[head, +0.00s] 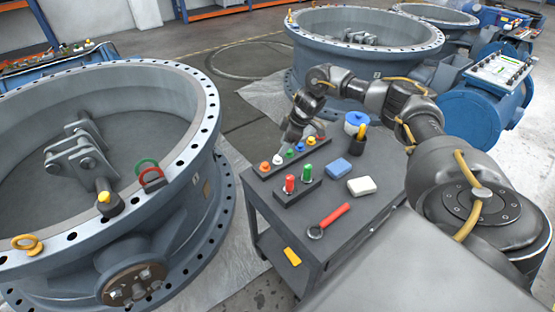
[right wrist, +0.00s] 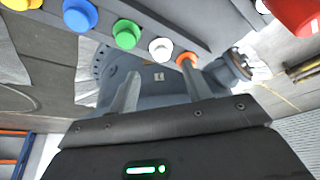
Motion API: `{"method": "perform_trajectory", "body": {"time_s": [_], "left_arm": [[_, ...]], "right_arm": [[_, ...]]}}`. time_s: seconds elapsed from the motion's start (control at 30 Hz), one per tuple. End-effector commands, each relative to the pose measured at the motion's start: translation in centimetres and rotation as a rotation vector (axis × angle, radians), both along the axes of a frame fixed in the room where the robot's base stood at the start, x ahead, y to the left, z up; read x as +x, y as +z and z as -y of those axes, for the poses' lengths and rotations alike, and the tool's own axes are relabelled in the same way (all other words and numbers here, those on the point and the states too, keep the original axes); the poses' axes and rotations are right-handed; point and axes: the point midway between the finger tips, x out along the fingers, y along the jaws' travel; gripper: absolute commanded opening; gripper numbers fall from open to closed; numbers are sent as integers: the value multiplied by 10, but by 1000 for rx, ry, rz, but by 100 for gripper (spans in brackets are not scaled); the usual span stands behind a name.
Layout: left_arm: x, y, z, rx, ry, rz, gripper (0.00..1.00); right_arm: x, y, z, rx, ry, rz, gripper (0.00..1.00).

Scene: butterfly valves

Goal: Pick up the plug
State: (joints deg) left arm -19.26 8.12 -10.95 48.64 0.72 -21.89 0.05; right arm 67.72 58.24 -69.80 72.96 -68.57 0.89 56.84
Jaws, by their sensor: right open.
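Several coloured plugs stand in a row in a dark rack (head: 282,165) on a cart. The orange plug (head: 265,167) is at the near left end and the white plug (head: 278,159) is beside it. The right wrist view shows a yellow plug (right wrist: 22,4), blue plug (right wrist: 80,14), green plug (right wrist: 126,33), white plug (right wrist: 160,50) and orange plug (right wrist: 186,61). My right gripper (head: 290,141) is above the rack's far part, pointing down. Its two fingers (right wrist: 160,88) are apart with nothing between them. My left gripper is out of view.
A large valve ring (head: 205,110) stands left of the cart.

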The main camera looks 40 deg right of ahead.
Motion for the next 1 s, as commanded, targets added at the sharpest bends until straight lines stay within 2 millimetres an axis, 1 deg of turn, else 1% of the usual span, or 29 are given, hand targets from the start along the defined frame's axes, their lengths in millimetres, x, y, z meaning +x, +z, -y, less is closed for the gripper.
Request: {"method": "perform_trajectory", "body": {"time_s": [0.17,0.27,0.37,0.5,0.6,0.8,0.83,1.0], "left_arm": [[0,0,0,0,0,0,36],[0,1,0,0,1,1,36],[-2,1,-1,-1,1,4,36],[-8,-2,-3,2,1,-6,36],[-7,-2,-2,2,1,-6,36],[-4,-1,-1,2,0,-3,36],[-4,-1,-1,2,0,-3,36],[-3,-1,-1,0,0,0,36]], "right_arm": [[0,-3,0,0,-1,0,49],[1,-14,-3,-1,-2,-2,49],[4,-29,-9,-1,0,-1,49],[8,-45,-13,-1,-2,-1,49],[10,-50,-14,-1,-3,2,49],[10,-50,-14,0,-3,3,49],[10,-50,-14,0,-3,3,48],[10,-50,-14,-1,-2,2,26]]}}
